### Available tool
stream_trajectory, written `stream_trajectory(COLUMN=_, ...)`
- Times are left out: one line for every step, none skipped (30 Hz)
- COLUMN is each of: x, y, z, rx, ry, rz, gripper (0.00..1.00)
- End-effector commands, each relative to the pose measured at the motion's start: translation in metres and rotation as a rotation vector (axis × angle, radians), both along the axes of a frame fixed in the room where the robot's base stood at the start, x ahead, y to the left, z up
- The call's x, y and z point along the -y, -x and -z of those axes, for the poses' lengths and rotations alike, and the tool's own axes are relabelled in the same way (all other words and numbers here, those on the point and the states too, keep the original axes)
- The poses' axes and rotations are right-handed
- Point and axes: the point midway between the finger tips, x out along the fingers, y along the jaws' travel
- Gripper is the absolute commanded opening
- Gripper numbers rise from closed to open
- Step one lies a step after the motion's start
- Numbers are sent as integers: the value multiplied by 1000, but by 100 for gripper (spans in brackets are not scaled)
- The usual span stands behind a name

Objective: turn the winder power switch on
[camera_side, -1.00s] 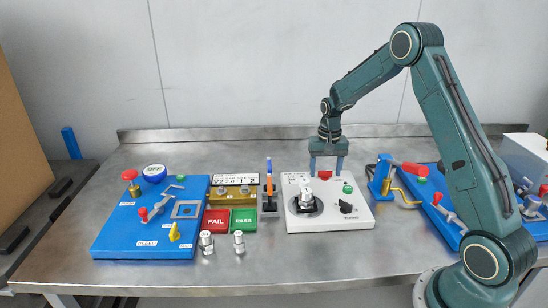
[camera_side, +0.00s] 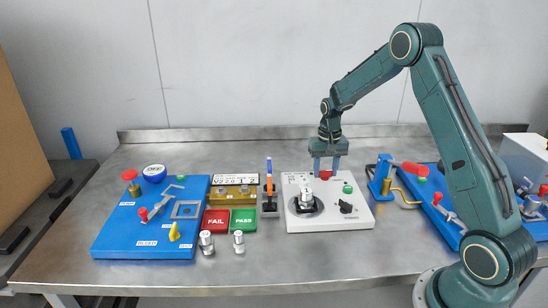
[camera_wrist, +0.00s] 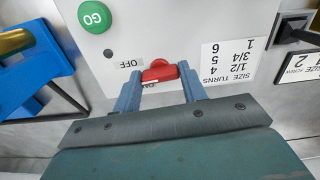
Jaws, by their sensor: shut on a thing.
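The winder is the white box (camera_side: 352,218) in the middle of the bench. Its power switch is a red knob (camera_wrist: 159,73), with an OFF label (camera_wrist: 130,63) beside it and an ON label partly hidden by the knob and fingers. The switch shows at the box's far edge in the side view (camera_side: 314,184). My gripper (camera_wrist: 159,78) has its two blue-grey fingers shut on the red switch, one at each side. In the side view my gripper (camera_side: 326,172) points straight down. I cannot tell the switch's exact position.
A green GO button (camera_wrist: 94,16) is close to the switch, and a printed turns table (camera_wrist: 227,62) lies on the other side. A black knob (camera_side: 346,207) and a metal fitting (camera_side: 306,197) are on the box. A blue stand (camera_side: 381,176) is to the right.

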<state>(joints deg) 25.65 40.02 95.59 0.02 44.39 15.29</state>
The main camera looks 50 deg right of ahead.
Motion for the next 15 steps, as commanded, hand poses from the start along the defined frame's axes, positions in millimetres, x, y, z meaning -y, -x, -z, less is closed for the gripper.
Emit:
stream_trajectory(x=0, y=0, z=0, rx=0, ry=0, rz=-20, gripper=19)
stream_trajectory(x=0, y=0, z=0, rx=0, ry=0, rz=-37, gripper=19)
stream_trajectory(x=0, y=0, z=0, rx=0, ry=0, rz=-59, gripper=19)
stream_trajectory(x=0, y=0, z=0, rx=0, ry=0, rz=-77, gripper=19)
stream_trajectory(x=0, y=0, z=-1, rx=0, ry=0, rz=-98, gripper=19)
stream_trajectory(x=0, y=0, z=-1, rx=0, ry=0, rz=-126, gripper=19)
stream_trajectory(x=0, y=0, z=-1, rx=0, ry=0, rz=-148, gripper=19)
stream_trajectory(x=0, y=0, z=-1, rx=0, ry=0, rz=-173, gripper=19)
stream_trajectory(x=0, y=0, z=-1, rx=0, ry=0, rz=-206, gripper=19)
stream_trajectory(x=0, y=0, z=-1, rx=0, ry=0, rz=-232, gripper=19)
stream_trajectory(x=0, y=0, z=-1, rx=0, ry=0, rz=-259, gripper=19)
stream_trajectory(x=0, y=0, z=-1, rx=0, ry=0, rz=-295, gripper=19)
stream_trajectory(x=0, y=0, z=-1, rx=0, ry=0, rz=-323, gripper=19)
stream_trajectory(x=0, y=0, z=-1, rx=0, ry=0, rz=-351, gripper=19)
stream_trajectory(x=0, y=0, z=-1, rx=0, ry=0, rz=-390, gripper=19)
